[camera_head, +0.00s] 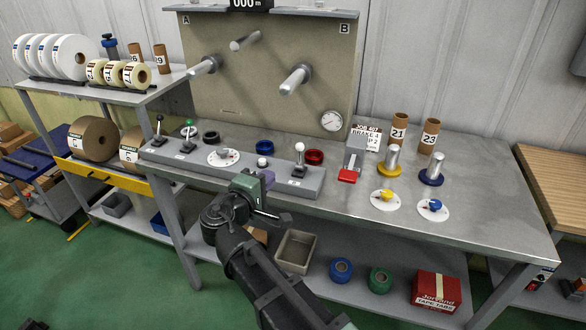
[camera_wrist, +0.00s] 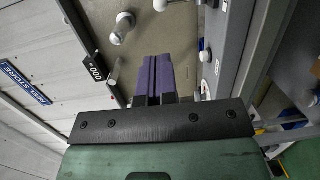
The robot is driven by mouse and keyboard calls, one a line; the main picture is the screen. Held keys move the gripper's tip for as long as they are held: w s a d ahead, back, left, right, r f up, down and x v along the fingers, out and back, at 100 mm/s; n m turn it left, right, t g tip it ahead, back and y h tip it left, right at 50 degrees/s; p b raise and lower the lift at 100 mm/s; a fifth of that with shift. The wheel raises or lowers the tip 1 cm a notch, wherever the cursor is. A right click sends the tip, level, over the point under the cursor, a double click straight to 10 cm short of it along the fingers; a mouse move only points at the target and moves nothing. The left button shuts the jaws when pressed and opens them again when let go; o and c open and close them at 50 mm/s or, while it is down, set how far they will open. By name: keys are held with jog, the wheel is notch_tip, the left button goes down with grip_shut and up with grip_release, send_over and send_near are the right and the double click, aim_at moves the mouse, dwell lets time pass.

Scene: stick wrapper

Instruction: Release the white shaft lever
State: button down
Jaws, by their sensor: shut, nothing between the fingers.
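A lever with a white ball knob (camera_head: 299,147) stands upright on the right part of the long grey console (camera_head: 205,165) on the bench. A small white knob (camera_head: 262,161) sits on the console just behind the fingertips. White knobs also show right of the fingers in the wrist view, but I cannot tell which is the lever.
A green-knobbed lever (camera_head: 189,126) and a black-knobbed lever (camera_head: 159,120) stand at the console's left. A white dial (camera_head: 224,157) lies between. Metal shafts (camera_head: 295,81) stick out from the back panel.

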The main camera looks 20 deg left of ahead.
aim_at(298, 148)
jog(key=w, duration=0.4)
jog(key=w+d, duration=0.1)
jog(key=w, duration=0.4)
jog(key=w+d, duration=0.1)
jog(key=w, duration=0.3)
jog(key=shift+w+d+f+b, duration=0.15)
jog(key=shift+w+f+b, duration=0.1)
jog(key=shift+f+b, duration=0.15)
